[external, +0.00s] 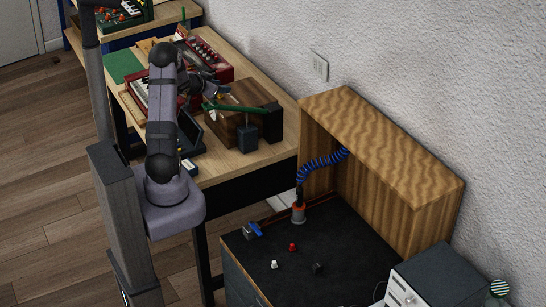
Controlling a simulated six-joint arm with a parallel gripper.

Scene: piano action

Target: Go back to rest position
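My arm rises from its mount at the left of the external view and bends over the wooden table (215,168). My gripper (214,95) is at the end of the arm, over the middle of the table, close to a brown wooden block (247,95) and a green elongated thing (232,108). The fingers are small and dark here, so I cannot tell whether they are open or shut or hold anything. A red-cased keyboard (140,92) with white keys lies left of the gripper, partly hidden by my arm.
A red panel device (208,55) stands behind the gripper. A dark cup (246,138) stands near the table's right end. A wooden shelf (385,150) rises over the dark bench (345,235), which holds a blue coiled cord (322,164) and small knobs (292,247). The wall bounds the right.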

